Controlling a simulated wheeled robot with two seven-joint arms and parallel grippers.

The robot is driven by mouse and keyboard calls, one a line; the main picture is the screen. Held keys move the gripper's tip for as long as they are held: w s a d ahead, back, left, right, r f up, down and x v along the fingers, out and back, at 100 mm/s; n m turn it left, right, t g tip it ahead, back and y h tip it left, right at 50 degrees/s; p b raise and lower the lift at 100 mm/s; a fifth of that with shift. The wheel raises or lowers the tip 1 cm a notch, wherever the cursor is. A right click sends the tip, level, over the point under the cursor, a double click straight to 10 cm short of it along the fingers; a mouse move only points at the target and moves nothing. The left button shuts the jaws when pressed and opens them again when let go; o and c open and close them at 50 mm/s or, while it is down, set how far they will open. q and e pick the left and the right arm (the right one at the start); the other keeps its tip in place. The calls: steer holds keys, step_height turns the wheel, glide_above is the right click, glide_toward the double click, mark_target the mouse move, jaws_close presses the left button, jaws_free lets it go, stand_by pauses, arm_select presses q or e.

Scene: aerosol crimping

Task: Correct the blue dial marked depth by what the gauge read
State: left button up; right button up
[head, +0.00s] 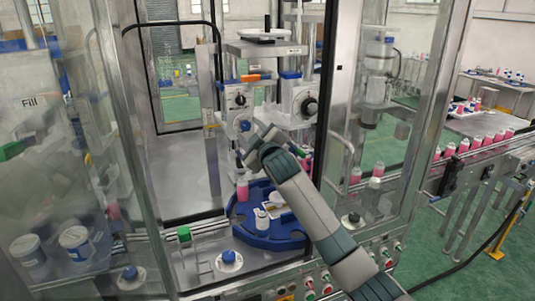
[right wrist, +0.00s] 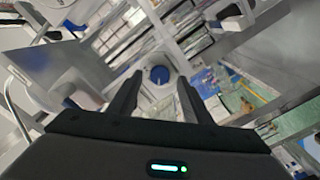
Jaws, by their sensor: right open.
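The blue dial (head: 245,126) sits on a pale round plate on the front of the machine head, below a black knob (head: 240,99). It also shows in the right wrist view (right wrist: 159,75), with a white mark at its rim. My right gripper (head: 254,142) is just in front of and below the dial. Its two fingers (right wrist: 155,98) are apart and empty, pointing at the dial with a gap left before it. The lettering on the dial is too small to read. I cannot make out a gauge reading. My left gripper is out of view.
A blue rotary table (head: 240,212) below carries a pink can (head: 242,188) and a white-topped can (head: 262,221). Glass doors with metal frames (head: 340,110) flank the opening. Pink cans line the conveyor (head: 475,150) at right.

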steer(key=b+v, duration=0.5)
steer(key=v, duration=1)
steer(key=shift+s+b, duration=0.3)
steer(key=shift+s, duration=0.1)
steer(key=shift+d, duration=0.1)
